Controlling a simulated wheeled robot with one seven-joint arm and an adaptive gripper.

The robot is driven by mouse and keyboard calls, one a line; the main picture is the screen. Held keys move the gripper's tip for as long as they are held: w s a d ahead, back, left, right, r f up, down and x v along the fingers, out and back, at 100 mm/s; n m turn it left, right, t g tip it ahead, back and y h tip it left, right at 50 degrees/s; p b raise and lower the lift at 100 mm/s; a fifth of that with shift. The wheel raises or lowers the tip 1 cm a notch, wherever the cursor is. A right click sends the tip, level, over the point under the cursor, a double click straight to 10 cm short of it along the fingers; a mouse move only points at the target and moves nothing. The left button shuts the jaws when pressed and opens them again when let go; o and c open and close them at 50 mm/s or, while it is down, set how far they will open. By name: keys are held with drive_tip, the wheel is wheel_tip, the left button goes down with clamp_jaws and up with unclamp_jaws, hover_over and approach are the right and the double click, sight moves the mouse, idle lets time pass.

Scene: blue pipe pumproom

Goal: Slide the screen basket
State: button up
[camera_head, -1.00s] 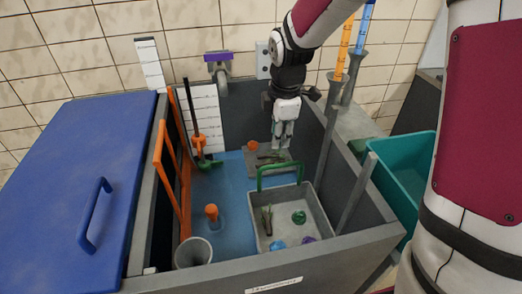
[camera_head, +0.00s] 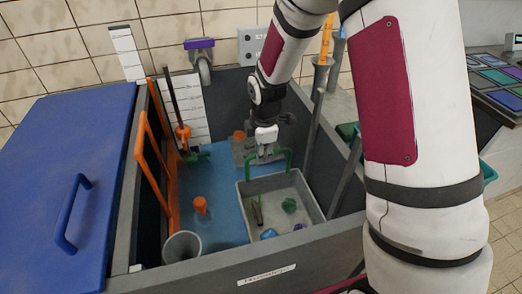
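The screen basket looks to be the grey open box (camera_head: 315,208) with a green upright handle (camera_head: 290,158) at its back edge. It sits inside the grey tank, on the right side of the blue floor. Some green pieces, a blue piece and a purple piece lie in it. My gripper (camera_head: 264,153) points down at the back of the basket, close to the left part of the green handle. Its fingertips are small and partly hidden, so I cannot tell whether they touch the handle or how far apart they are.
Grey tank walls (camera_head: 320,248) surround the basket. A blue lid (camera_head: 65,170) with a handle lies at the left. An orange frame (camera_head: 155,165), a grey cup (camera_head: 183,247) and an orange knob (camera_head: 200,205) stand left of the basket. Slanted grey posts (camera_head: 312,140) stand to its right.

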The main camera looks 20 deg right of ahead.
clamp_jaws()
wheel_tip(320, 180, up, 29)
drive_tip(key=p, duration=1.3)
drive_tip(key=shift+p, duration=0.4)
unclamp_jaws()
